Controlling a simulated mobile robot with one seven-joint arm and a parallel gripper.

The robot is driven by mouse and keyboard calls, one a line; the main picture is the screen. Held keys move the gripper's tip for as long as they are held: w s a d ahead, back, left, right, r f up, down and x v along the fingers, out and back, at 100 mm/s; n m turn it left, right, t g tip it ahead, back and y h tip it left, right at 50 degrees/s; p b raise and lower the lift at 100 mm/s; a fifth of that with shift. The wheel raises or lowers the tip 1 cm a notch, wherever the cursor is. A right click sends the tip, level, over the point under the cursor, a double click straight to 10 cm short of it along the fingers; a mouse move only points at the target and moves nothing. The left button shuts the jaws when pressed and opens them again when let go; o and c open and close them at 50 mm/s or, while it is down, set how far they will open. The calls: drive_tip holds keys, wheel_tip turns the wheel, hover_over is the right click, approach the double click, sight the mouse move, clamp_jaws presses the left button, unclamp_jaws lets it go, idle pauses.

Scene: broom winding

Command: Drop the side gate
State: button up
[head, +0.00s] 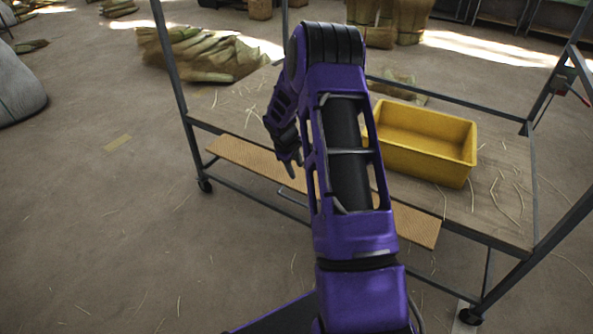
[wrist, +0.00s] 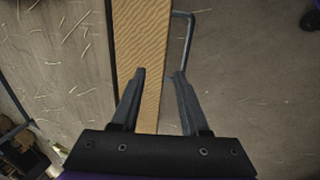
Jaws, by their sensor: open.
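The side gate (head: 245,158) is a long tan ribbed panel along the near edge of the cart deck; my arm covers its middle. Its face also shows in the wrist view (wrist: 140,40). A thin grey handle (wrist: 190,45) juts from its outer side; part of it shows in the head view (head: 292,197). My gripper (wrist: 160,72) is open and empty, above the gate. The left fingertip is over the panel. The right fingertip overlaps the handle's near end in the picture; I cannot tell whether they touch. The panel's exact tilt is unclear.
The cart's deck (head: 505,205) carries a yellow bin (head: 425,160) and loose straw. Dark metal posts (head: 178,75) rise at its corners, above castors. Straw bundles (head: 205,52) lie behind it. The floor (head: 95,220) to the left is mostly clear.

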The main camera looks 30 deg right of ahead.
drive_tip(key=p+v, duration=0.1)
drive_tip(key=v, duration=1.3)
drive_tip(key=shift+r+p, duration=0.2)
drive_tip(key=shift+p, duration=0.2)
drive_tip(key=shift+a, duration=0.1)
